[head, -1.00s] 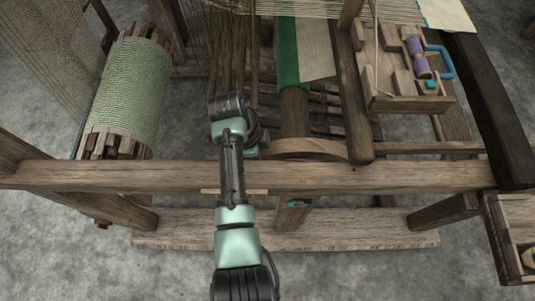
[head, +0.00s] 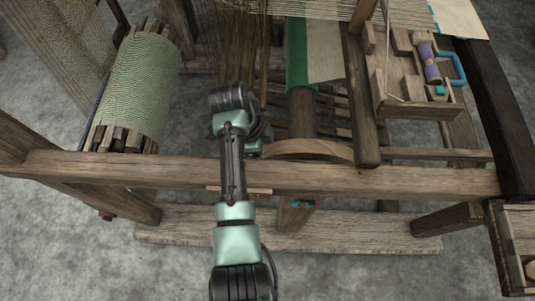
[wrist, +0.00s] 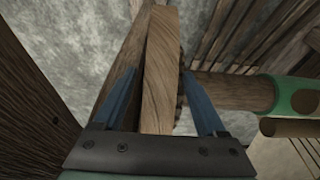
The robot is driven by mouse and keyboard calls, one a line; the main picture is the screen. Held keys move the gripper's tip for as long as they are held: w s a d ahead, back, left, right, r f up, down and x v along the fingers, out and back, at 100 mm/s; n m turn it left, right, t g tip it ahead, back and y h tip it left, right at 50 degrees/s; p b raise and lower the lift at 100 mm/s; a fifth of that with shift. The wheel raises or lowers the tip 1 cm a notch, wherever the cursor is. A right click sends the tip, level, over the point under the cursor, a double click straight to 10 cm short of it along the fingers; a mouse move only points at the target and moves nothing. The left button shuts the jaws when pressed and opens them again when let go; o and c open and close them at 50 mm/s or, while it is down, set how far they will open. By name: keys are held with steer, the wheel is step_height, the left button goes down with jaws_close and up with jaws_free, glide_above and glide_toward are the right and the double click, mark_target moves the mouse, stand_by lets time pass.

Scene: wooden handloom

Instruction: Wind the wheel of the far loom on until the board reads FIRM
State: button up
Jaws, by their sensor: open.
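A pale wooden wheel (head: 310,149) shows just behind the loom's front beam in the head view. In the wrist view the wheel (wrist: 158,30) is seen edge-on, its rim running up the middle. My gripper (wrist: 158,74) is open, with one blue finger on each side of the rim and a visible gap on the left. Whether the right finger touches is unclear. In the head view my arm hides the gripper. A dark wooden roller (wrist: 235,92) joins the wheel from the right. No readable board shows.
The loom's front beam (head: 400,180) crosses under my arm. A roll of green patterned cloth (head: 140,85) is on the left. Grey floor (head: 60,240) is clear at front left.

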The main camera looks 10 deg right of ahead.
steer(key=v, duration=1)
steer(key=shift+r+p, duration=0.3)
steer(key=shift+r, duration=0.05)
